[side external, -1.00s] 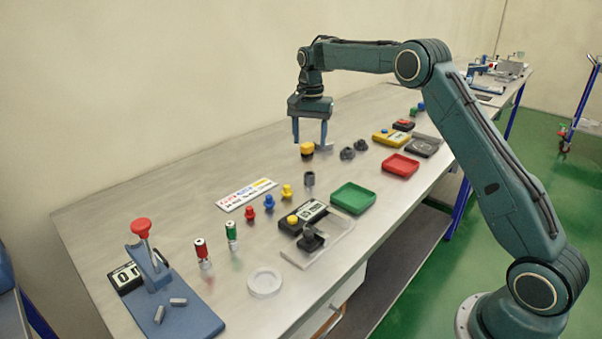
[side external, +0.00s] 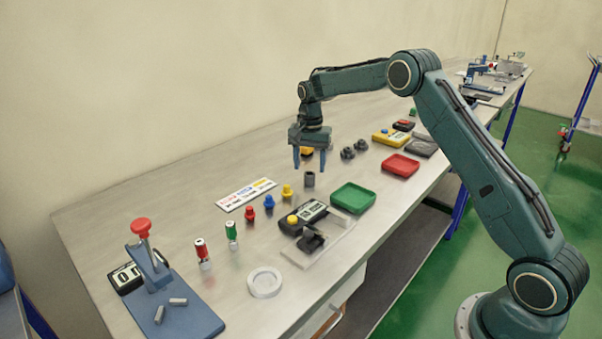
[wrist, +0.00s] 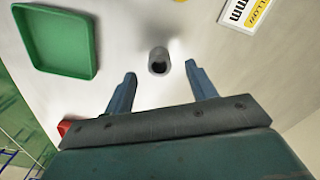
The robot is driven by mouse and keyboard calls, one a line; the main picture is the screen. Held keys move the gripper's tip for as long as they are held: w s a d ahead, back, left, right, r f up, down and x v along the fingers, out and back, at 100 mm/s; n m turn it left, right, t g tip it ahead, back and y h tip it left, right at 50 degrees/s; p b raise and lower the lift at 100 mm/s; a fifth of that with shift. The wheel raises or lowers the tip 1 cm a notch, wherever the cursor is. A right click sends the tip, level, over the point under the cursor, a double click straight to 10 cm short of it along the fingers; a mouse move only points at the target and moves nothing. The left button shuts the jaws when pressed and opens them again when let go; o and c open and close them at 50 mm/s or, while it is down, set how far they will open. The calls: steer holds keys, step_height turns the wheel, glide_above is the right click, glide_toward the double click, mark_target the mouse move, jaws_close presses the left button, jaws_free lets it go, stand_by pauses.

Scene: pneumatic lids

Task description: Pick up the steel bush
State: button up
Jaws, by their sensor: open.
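The steel bush (side external: 309,180) is a small grey hollow cylinder. It stands upright on the bench, left of the green tray. In the wrist view the steel bush (wrist: 158,61) shows its dark bore, just beyond the fingertips and roughly in line with the gap between them. My gripper (side external: 309,168) is open and empty, with its fingers pointing down above and close behind the bush. In the wrist view my gripper (wrist: 160,70) has its two blue fingers wide apart, with nothing between them. The exact height of the fingertips above the bench is hard to tell.
A green tray (side external: 353,211) stands right of the bush, with a red tray (side external: 400,172) beyond it. A yellow-topped part (side external: 307,151) is partly hidden behind my gripper. Dark knobs (side external: 348,154) stand behind right. Coloured pegs (side external: 269,203) stand front left. Bench around the bush is clear.

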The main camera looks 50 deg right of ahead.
mark_target(310, 173)
steer(key=shift+f, duration=2.05)
steer(key=c, duration=1.2)
steer(key=shift+o, duration=0.2)
steer(key=shift+r, duration=0.1)
step_height(310, 173, up, 20)
